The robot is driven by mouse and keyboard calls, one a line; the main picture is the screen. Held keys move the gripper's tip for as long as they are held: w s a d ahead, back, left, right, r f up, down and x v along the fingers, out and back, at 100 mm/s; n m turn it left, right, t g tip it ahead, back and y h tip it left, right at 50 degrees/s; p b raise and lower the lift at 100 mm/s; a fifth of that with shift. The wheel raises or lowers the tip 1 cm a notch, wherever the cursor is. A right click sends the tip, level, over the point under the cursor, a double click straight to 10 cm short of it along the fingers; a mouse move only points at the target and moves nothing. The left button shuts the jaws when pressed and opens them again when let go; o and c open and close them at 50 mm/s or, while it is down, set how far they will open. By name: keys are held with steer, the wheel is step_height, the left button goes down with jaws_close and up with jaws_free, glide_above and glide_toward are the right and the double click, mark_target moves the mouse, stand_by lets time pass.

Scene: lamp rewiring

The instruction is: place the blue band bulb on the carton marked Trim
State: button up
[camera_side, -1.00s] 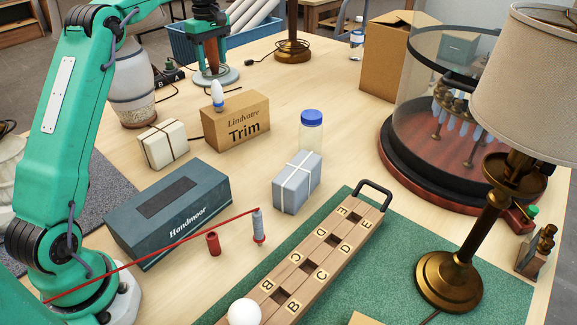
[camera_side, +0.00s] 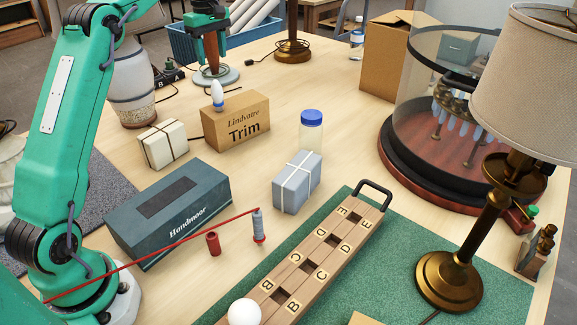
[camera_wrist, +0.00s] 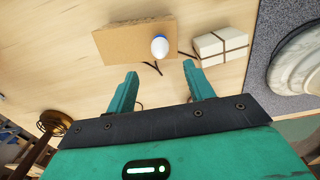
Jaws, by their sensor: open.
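The blue band bulb (camera_side: 218,98), white with a blue lower part, stands upright on top of the cardboard carton marked Trim (camera_side: 236,128). The bulb is near the left end of the carton's top in the side view. In the wrist view the bulb (camera_wrist: 160,48) is on the carton (camera_wrist: 120,43), beyond my fingertips. My gripper (camera_side: 210,55) is behind the carton, apart from the bulb. In the wrist view my gripper (camera_wrist: 160,80) is open, with nothing between its fingers.
A cream tied box (camera_side: 162,144), dark Handmoor box (camera_side: 170,212) and grey tied box (camera_side: 297,183) stand nearby. A blue-capped jar (camera_side: 311,128) is behind the grey box. A brass lamp (camera_side: 449,280) and glass-walled drum (camera_side: 405,95) are at right. Bare table lies right of the carton.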

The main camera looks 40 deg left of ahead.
steer(key=s+d+r+m+t, duration=0.1)
steer(key=s+d+r+m, duration=0.25)
steer(key=s+d, duration=0.3)
steer(key=s+d+r+m+t, duration=0.2)
steer(key=s+d+r+m, duration=0.1)
steer(key=s+d+m, duration=0.4)
steer(key=s+d+f+m+t, duration=0.1)
steer(key=s+d+f+m, duration=0.2)
steer(key=s, duration=0.5)
steer(key=s+d+f+m+t, duration=0.1)
steer(key=s+d+f+m, duration=0.3)
steer(key=s, duration=0.5)
step_height(320, 180, down, 2)
steer(key=shift+d+f+t, duration=0.2)
steer(key=shift+d+t, duration=0.1)
steer(key=shift+d, duration=0.75)
